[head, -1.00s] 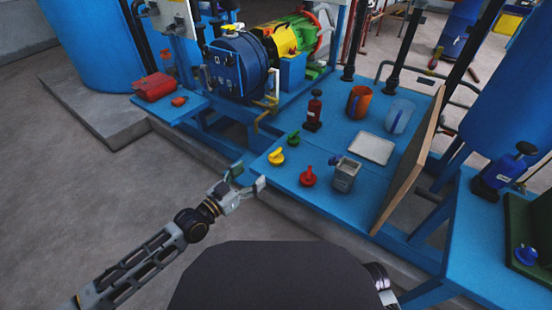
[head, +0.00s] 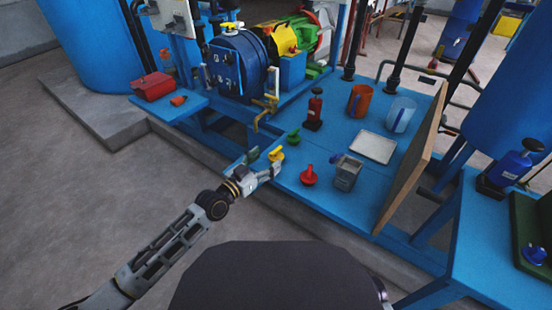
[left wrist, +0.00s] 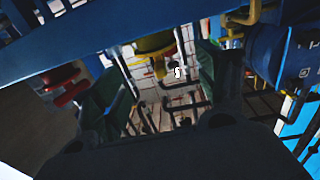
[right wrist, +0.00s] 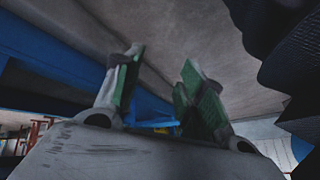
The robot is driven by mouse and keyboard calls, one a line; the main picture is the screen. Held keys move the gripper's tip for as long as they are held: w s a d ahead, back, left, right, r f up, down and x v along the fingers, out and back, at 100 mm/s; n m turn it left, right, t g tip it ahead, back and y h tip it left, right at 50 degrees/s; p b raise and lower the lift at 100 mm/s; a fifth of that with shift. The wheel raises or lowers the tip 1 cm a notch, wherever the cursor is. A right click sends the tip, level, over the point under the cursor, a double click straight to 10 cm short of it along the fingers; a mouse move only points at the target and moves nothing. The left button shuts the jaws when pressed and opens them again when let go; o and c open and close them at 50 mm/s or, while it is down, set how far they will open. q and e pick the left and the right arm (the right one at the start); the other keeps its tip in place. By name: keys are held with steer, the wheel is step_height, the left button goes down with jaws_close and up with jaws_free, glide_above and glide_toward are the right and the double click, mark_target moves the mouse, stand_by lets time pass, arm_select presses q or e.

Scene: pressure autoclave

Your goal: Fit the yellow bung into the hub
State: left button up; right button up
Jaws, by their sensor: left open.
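The yellow bung (head: 276,154) stands near the front left edge of the blue bench. My left gripper (head: 265,161) is open at that edge, with its fingertips close to the bung. In the left wrist view the yellow bung (left wrist: 157,50) shows beyond and between the spread green-padded fingers (left wrist: 165,85); I cannot tell whether they touch it. The blue drum (head: 238,65) stands behind at upper left; I cannot make out which part is the hub. My right gripper (right wrist: 158,85) is open and empty in the right wrist view.
A green bung (head: 294,136) and a red bung (head: 309,176) stand close to the yellow one. A grey metal container (head: 345,173), a white tray (head: 373,147), a dark red bottle (head: 315,108) and two mugs share the bench. A board (head: 409,175) rises along its right side.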

mark_target(270, 156)
arm_select(q)
steer(key=shift+w+d, duration=0.2)
steer(key=shift+w, duration=0.05)
arm_select(e)
steer(key=shift+w+a, duration=0.15)
steer(key=shift+w, duration=0.05)
arm_select(q)
steer(key=shift+w+d, duration=0.3)
steer(key=shift+w, duration=0.05)
steer(key=shift+b+x, duration=0.65)
steer(key=shift+x, duration=0.25)
steer(key=shift+w+d+r, duration=0.1)
steer(key=shift+w+d, duration=0.3)
steer(key=shift+w, duration=0.1)
steer(key=shift+w+d+b, duration=0.35)
steer(key=shift+w+b, duration=0.05)
steer(key=shift+w, duration=0.05)
arm_select(e)
steer(key=f, duration=0.2)
steer(key=shift+s+a+f+t, duration=0.2)
steer(key=shift+f+t, duration=0.1)
steer(key=shift+f, duration=0.1)
steer(key=shift+w, duration=0.1)
